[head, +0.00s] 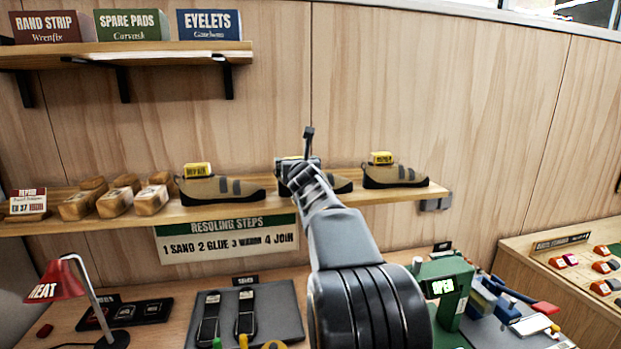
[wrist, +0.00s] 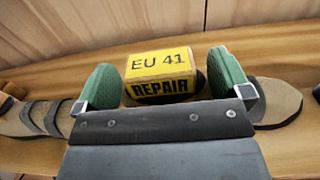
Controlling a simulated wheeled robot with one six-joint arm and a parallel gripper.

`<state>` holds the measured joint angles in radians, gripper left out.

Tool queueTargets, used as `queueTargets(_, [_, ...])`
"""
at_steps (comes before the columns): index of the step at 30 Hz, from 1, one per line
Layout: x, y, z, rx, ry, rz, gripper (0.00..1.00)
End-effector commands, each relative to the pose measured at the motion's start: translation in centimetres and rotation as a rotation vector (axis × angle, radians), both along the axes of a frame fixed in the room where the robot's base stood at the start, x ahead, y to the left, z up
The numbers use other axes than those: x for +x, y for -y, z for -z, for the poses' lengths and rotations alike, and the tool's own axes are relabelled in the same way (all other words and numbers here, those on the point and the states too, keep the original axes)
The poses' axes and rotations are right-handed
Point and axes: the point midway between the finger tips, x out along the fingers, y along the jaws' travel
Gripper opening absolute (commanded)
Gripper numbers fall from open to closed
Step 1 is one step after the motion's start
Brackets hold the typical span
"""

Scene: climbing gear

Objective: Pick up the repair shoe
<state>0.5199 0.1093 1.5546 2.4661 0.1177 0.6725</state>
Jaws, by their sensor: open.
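The repair shoe, a tan shoe with dark trim (head: 343,184), is the middle of three on the wall shelf. Its toe shows right of my gripper in the wrist view (wrist: 275,101); much of the rest is hidden. Its yellow block tag (wrist: 160,75) reads "EU 41 REPAIR". My gripper (wrist: 166,80) is open, with green pads on both sides of the tag. A gap shows between each pad and the tag. In the head view my gripper and arm cover most of this shoe.
Similar shoes with yellow tags stand on the shelf (head: 290,209) to the left (head: 222,189) and right (head: 396,176). Several wooden blocks (head: 114,202) sit farther left. The wall (head: 400,90) is close behind. Below are a red lamp (head: 56,281) and a green device (head: 445,268).

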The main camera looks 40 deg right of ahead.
Motion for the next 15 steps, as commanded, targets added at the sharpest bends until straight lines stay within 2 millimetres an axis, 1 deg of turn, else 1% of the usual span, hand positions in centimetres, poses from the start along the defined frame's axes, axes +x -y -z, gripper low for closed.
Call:
queueTargets(1, [0.50, 0.21, -0.09, 0.001, 0.000, -0.001, 0.96])
queueTargets(4, [0.98, 0.44, -0.04, -0.001, 0.000, -0.001, 0.96])
queueTargets(12, [1.09, 0.50, 0.03, 0.000, 0.001, -0.001, 0.96])
queueTargets(15, [1.09, 0.49, 0.03, 0.000, 0.001, -0.001, 0.86])
